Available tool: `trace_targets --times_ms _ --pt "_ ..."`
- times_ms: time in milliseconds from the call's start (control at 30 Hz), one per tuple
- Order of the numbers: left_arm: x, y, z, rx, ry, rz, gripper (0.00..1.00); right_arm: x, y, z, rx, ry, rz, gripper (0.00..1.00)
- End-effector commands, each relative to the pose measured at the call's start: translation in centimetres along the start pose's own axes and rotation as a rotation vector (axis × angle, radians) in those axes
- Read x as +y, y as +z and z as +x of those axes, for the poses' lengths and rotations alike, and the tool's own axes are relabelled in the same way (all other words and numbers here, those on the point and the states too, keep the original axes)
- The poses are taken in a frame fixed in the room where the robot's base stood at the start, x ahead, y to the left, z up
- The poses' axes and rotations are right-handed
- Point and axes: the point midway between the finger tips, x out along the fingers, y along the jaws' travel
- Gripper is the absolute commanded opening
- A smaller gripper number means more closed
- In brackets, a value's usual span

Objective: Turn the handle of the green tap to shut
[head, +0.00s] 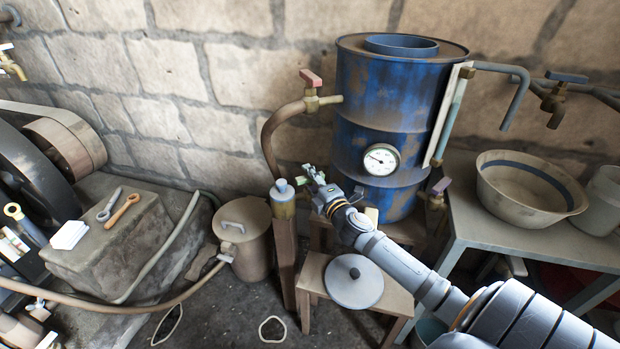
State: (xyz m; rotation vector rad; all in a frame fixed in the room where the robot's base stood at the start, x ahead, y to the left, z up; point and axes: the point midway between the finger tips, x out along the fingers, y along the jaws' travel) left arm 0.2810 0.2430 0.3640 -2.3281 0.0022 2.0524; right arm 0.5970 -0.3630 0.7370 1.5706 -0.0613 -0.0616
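No tap with a clearly green handle can be picked out in the head view. My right gripper (314,180) is in front of the blue drum, just right of a short post with a pale blue cap (283,190). Small pale green parts show at its fingertips; I cannot tell whether they are the green tap's handle or part of the gripper. Whether the fingers are open or shut is too small to tell. My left gripper is not in view.
The blue drum (372,110) carries a gauge (381,160) and a red-handled tap (311,90). A blue-handled tap (558,97) is at right. A bowl (530,187) stands on the grey table (490,228). A round lid (354,281) lies on a low stool.

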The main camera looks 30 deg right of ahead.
Motion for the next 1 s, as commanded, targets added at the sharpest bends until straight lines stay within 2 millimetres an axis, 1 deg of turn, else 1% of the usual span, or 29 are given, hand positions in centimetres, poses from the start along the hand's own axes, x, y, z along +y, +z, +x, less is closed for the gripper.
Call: trace_targets --times_ms 33,200,267,300,667,767,967,1000 --pt "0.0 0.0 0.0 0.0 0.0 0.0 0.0 -0.01 0.0 -0.01 0.0 0.0 0.0 0.34" --pt "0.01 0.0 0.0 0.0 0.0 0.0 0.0 -0.01 0.01 -0.02 0.0 0.0 -0.001 0.11" --pt "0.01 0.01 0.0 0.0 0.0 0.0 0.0 -0.01 0.01 -0.03 0.0 0.0 -0.001 0.02" --pt "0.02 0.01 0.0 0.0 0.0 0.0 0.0 -0.01 0.01 -0.03 0.0 0.0 -0.001 0.0" --pt "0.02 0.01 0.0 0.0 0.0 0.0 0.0 0.0 -0.04 -0.03 -0.027 0.0 0.001 0.0" --pt "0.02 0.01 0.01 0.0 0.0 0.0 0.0 0.01 -0.07 -0.03 -0.066 0.001 0.004 0.0" --pt "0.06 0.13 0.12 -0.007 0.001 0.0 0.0 -0.15 -0.13 -0.01 -0.202 0.0 0.009 0.0" --pt "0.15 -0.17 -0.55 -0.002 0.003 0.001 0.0 -0.23 -0.14 -0.02 -0.237 -0.001 0.009 0.0"
